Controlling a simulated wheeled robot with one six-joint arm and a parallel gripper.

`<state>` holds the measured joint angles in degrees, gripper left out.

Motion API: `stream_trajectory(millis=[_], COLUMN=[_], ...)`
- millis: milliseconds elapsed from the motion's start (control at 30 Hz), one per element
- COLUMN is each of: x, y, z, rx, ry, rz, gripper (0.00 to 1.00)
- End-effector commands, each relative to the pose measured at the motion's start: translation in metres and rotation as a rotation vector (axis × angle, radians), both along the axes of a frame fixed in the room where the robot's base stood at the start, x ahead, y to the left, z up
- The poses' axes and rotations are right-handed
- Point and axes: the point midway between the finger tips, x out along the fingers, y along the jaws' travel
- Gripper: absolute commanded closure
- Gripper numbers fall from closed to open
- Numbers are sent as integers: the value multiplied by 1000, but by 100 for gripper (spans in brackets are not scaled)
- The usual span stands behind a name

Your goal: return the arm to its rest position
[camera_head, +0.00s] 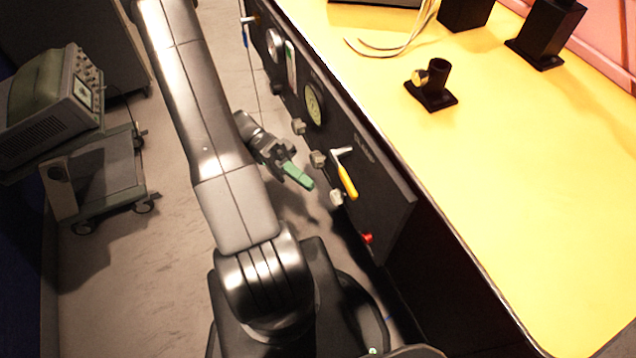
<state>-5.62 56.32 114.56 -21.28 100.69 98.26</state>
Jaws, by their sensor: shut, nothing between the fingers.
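My arm stretches from the bottom middle of the head view up to the top left, over the floor beside the workbench. My gripper (297,175) hangs low beyond the arm, in front of the bench's dark front panel. Its green fingers are together with nothing between them. The gripper appears close to the panel's knobs and yellow-handled lever (346,181), but I cannot tell the exact gap. Part of the arm between the upper link and the gripper is hidden or out of frame.
The dark panel (375,200) carries gauges, several knobs and a red button (367,238). The yellow benchtop (510,190) holds a small black holder (433,92) and black posts (546,35). A cart (110,185) with an oscilloscope (58,100) stands left. Floor (150,265) between is clear.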

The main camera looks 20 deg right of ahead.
Motion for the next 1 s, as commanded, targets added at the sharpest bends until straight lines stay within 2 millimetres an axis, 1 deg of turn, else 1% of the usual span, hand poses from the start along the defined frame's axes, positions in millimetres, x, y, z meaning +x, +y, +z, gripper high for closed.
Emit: stream_trajectory(millis=[167, 733, 867, 1000], x=[6, 4, -4, -24], y=[4, 2, -2, -12], z=[-2, -2, 2, 9], rx=[0, 0, 0, -1], ry=[1, 0, 1, 1], rz=[0, -1, -1, -3], gripper=[100, 100, 100, 100])
